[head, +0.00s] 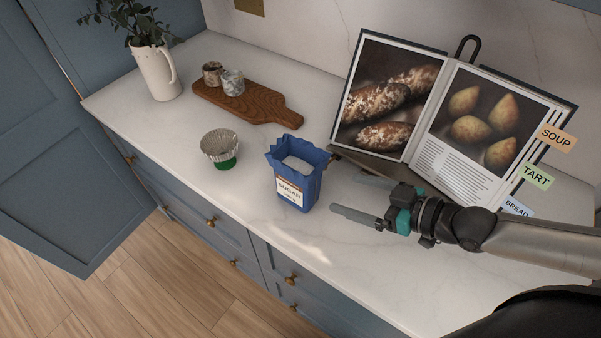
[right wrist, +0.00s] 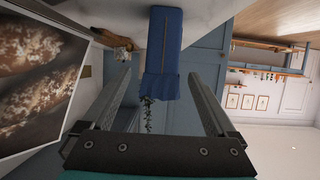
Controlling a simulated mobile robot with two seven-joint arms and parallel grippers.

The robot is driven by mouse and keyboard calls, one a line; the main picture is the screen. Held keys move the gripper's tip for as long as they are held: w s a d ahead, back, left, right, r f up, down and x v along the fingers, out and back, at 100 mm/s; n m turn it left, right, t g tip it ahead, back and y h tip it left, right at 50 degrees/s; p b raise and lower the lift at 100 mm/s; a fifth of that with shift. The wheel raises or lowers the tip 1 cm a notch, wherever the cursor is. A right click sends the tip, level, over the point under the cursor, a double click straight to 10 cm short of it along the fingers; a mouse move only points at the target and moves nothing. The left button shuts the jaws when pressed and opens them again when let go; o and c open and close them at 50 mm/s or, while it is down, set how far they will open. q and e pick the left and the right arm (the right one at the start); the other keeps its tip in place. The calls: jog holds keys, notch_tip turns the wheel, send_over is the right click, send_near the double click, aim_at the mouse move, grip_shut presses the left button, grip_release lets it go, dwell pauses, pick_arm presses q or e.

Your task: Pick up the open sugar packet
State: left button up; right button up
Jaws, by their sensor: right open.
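The open sugar packet (head: 297,180) is blue with a white label and stands upright on the white counter. Its torn top is open and pale sugar shows inside. My right gripper (head: 333,181) is open and empty, reaching in from the right with its fingertips just short of the packet's right side. My left gripper is not in view.
A green-based fluted metal cup (head: 219,146) stands left of the packet. Behind are a wooden board (head: 262,106) with two small cups and a white jug (head: 157,72) with leaves. An open cookbook (head: 440,120) on a stand rises close behind my right gripper. The front counter is clear.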

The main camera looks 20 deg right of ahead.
aim_at(316, 185)
jog(key=b+x, duration=0.2)
jog(key=x, duration=0.6)
jog(key=shift+a, duration=0.1)
jog(key=shift+w+a+f, duration=0.3)
jog(key=shift+w+a, duration=0.1)
jog(key=shift+b+x, duration=0.45)
jog(key=shift+x, duration=2.1)
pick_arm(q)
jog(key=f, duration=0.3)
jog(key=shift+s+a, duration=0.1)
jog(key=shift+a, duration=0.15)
pick_arm(e)
jog(key=shift+s+f, duration=0.1)
jog(key=shift+s, duration=0.05)
jog(key=shift+c, duration=0.3)
grip_shut()
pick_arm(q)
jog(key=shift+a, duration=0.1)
